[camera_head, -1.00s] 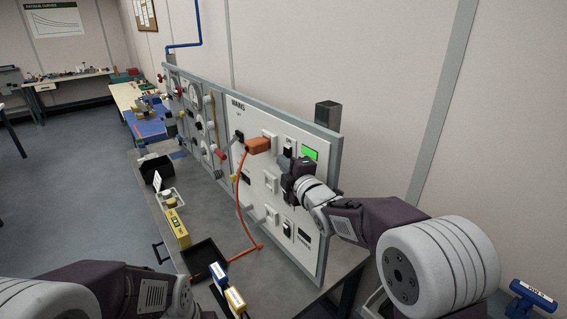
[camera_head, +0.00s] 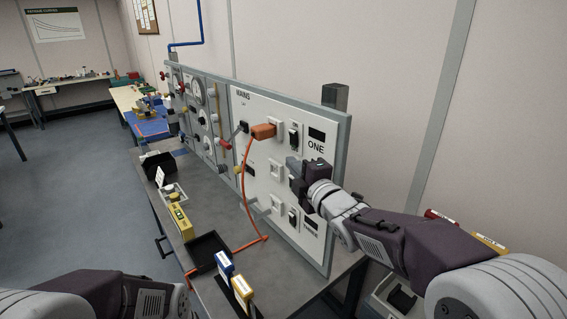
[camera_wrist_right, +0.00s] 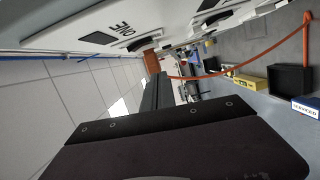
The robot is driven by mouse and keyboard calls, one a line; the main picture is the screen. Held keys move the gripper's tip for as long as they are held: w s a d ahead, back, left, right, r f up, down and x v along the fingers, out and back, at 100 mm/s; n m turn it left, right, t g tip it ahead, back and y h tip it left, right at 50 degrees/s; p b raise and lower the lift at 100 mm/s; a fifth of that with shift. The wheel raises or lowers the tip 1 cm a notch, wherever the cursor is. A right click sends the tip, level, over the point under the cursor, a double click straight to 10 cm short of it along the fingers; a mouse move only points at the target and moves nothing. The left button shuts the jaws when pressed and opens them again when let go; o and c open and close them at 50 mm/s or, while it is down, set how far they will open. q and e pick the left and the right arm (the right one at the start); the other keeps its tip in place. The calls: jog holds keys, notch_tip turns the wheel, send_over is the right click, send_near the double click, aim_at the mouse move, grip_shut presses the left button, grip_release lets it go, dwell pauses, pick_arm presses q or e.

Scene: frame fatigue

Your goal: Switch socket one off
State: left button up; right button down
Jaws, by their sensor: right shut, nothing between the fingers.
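The mains panel (camera_head: 262,195) stands upright at the back of the bench. Socket one's row is at its top right, with the "ONE" label (camera_head: 316,146), a dark display (camera_head: 317,134) and a black rocker switch (camera_head: 294,136). An orange plug (camera_head: 263,131) with an orange cord is at the left of this row. My right gripper (camera_head: 293,168) is shut and empty, just below the switch and in front of the panel. The right wrist view shows its closed fingers (camera_wrist_right: 152,95) near the "ONE" label (camera_wrist_right: 124,30). My left forearm shows at the bottom left; its gripper is out of view.
Lower sockets (camera_head: 276,173) and switches (camera_head: 292,217) sit on the same panel. The bench (camera_head: 215,205) holds a black tray (camera_head: 207,252), a yellow box (camera_head: 181,222) and small labelled blocks (camera_head: 242,288). The orange cord (camera_head: 244,200) hangs in front of the panel.

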jog(key=s+d+f+m+g+h, duration=0.3)
jog(key=s+d+f+m, duration=0.15)
jog(key=f, duration=0.45)
jog(key=s+d+f+m+g+h, duration=0.2)
jog(key=s+d+f+m, duration=0.2)
jog(key=d+f, duration=0.3)
jog(key=s+f+m+g, duration=0.5)
jog(key=s+f+m, duration=0.1)
jog(key=s, duration=0.4)
jog(key=s+d+f+m+g+h, duration=0.1)
jog(key=s+f+m+g, duration=0.4)
jog(key=s+f+m, duration=0.2)
jog(key=s+f, duration=0.2)
jog(key=s, duration=0.1)
jog(key=shift+f+p, duration=0.15)
jog(key=shift+p, duration=0.2)
jog(key=shift+s+d, duration=0.1)
